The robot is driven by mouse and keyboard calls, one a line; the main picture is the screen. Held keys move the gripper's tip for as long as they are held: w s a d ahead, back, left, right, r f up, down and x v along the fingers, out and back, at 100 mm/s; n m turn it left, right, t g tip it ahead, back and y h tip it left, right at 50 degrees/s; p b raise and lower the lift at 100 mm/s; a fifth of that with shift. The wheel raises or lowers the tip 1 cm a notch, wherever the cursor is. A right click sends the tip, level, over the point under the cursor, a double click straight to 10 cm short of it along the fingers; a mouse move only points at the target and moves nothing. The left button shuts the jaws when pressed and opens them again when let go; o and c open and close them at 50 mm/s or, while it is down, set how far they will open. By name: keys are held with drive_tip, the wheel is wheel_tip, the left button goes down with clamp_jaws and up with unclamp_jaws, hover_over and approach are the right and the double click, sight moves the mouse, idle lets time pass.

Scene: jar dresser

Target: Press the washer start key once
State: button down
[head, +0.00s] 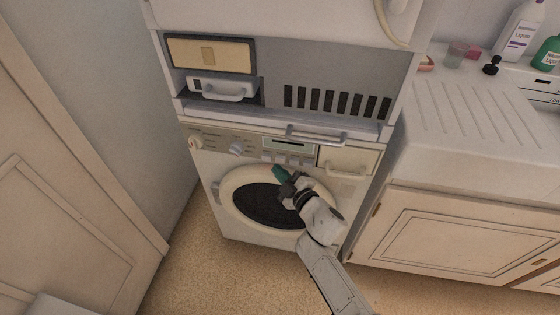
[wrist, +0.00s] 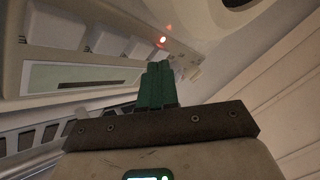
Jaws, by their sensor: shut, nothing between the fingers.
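The washer (head: 225,160) is a white front loader with a round door that has a dark window. Its control panel (head: 215,140) runs along the top, with knobs, a display (head: 290,145) and a row of pale keys (head: 287,159) below it. My gripper (head: 277,171) is shut and empty, with green fingers just below the key row, over the door's upper rim. In the wrist view the fingers (wrist: 157,72) point toward the panel, near the pale keys (wrist: 105,40) and a lit red light (wrist: 163,40). I cannot tell which key is start, or whether the fingertips touch the panel.
A white unit (head: 275,85) with a slotted front and handles stands above the washer. A drawer with a handle (head: 346,172) is right of the panel. A counter (head: 470,120) with bottles stands at right, a door (head: 75,200) at left. Floor is open between.

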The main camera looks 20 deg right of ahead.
drive_tip(key=shift+w, duration=0.15)
drive_tip(key=shift+w+d, duration=0.2)
drive_tip(key=shift+d, duration=0.05)
drive_tip(key=shift+w+d, duration=0.2)
drive_tip(key=shift+w, duration=0.1)
idle(0.6)
drive_tip(key=shift+s+a, duration=0.1)
idle(0.4)
drive_tip(key=shift+s+a, duration=0.35)
drive_tip(key=shift+s, duration=0.2)
drive_tip(key=s+a, duration=0.1)
drive_tip(key=s, duration=0.1)
drive_tip(key=s+a, duration=0.2)
idle(0.4)
